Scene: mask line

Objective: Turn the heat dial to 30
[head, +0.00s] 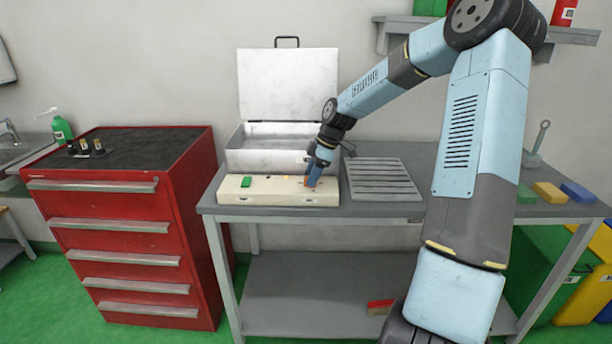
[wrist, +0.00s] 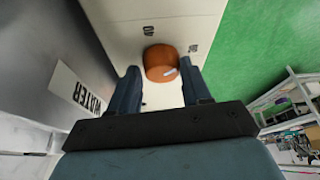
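The heat dial (wrist: 161,63) is a round orange-brown knob on a cream control box (wrist: 125,18), with a short pale mark on its lower right side. Small dark figures are printed on the box around it, too small to read surely. My gripper (wrist: 159,70) is open, with one dark finger on each side of the dial and a gap showing at both sides. In the head view my gripper (head: 314,180) points down at the right part of the cream box (head: 265,196), mostly hiding the dial there.
The box lies at the front of a grey workbench (head: 240,211). Behind it stands an open-lidded metal tank (head: 262,159), labelled WATER in the wrist view (wrist: 80,92). A green button (head: 246,181) is on the box's left. A slatted rack (head: 382,180) lies to the right.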

